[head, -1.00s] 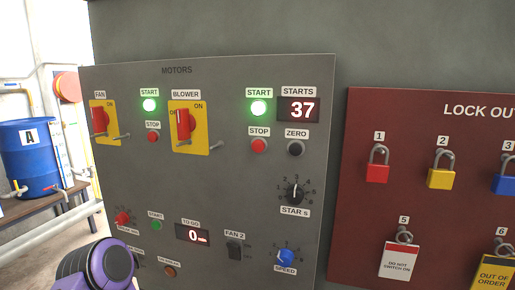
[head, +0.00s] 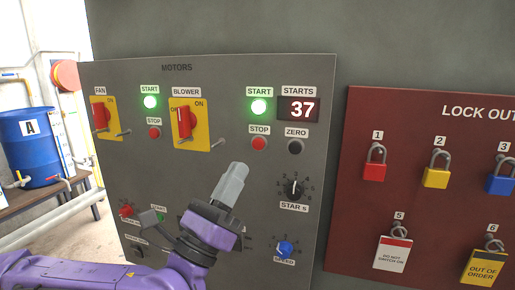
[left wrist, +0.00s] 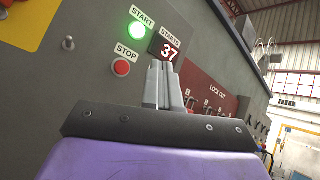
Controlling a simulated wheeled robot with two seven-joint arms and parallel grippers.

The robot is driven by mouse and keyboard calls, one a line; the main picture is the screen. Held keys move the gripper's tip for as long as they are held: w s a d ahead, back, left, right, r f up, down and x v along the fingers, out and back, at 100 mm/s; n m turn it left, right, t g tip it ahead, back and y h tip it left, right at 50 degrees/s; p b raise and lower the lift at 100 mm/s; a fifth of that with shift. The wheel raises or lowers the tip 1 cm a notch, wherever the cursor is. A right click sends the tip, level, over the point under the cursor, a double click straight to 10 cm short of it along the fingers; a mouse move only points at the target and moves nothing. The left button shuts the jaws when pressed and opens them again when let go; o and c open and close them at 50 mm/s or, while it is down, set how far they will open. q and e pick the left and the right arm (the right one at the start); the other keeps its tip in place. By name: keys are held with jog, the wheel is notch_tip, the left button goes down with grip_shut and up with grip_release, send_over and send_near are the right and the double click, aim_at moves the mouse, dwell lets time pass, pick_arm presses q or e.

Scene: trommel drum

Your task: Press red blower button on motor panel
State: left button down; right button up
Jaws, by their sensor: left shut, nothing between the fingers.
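The grey motor panel (head: 220,70) fills the middle of the head view. The blower's red STOP button (head: 259,143) sits below its lit green START button (head: 259,107). In the left wrist view the red STOP button (left wrist: 121,67) shows left of the fingers, below the lit START button (left wrist: 137,31). My left gripper (head: 236,168) is shut and empty, its fingertips below and slightly left of the STOP button in the head view, apart from it in the picture. It also shows in the left wrist view (left wrist: 160,64). My right gripper is out of view.
The fan's red STOP button (head: 154,132) and the yellow blower switch (head: 190,125) are to the left. A black ZERO button (head: 295,146) and STARTS display (head: 298,109) are to the right. A red lockout board (head: 420,210) with padlocks stands further right.

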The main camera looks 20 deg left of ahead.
aim_at(258, 144)
pick_arm(q)
jog(key=shift+s+a+r, duration=0.1)
jog(key=shift+a+r, duration=0.1)
jog(key=shift+r, duration=0.25)
jog(key=shift+w+d, duration=0.15)
jog(key=shift+w, duration=4.25)
jog(key=shift+w+f, duration=0.1)
jog(key=shift+w, duration=0.35)
